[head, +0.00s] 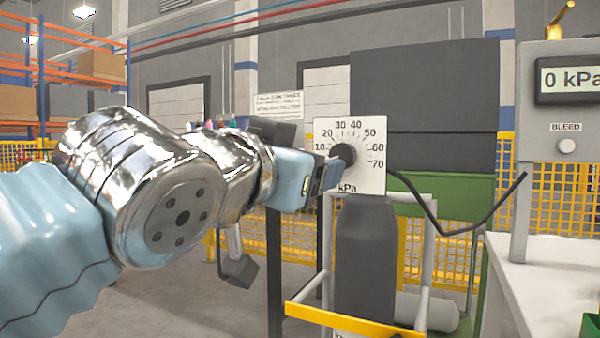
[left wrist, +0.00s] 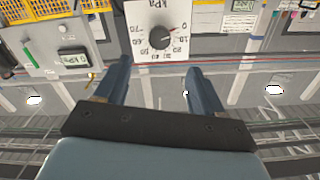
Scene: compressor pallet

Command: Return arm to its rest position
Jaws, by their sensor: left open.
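A white dial plate (head: 372,180) marked in kPa, with numbers up to 70, stands upright in the middle of the head view. Its black knob (head: 342,156) is partly hidden by my left gripper. My left arm comes in from the left, and the left gripper (head: 326,174) is in front of the plate's left side, overlapping the knob. In the left wrist view the dial plate (left wrist: 150,18) appears upside down, beyond the tips of my open left gripper (left wrist: 160,66). The black knob (left wrist: 158,38) shows there with nothing gripped between the fingers. My right gripper is not in view.
A grey box with a display (head: 575,80) reading 0 kPa and a bleed button (head: 566,146) stands on a white bench (head: 560,275) at right. A black hose (head: 455,232) runs from dial to box. A dark cylinder (head: 366,265) stands in a yellow-barred frame (head: 350,322) below the dial.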

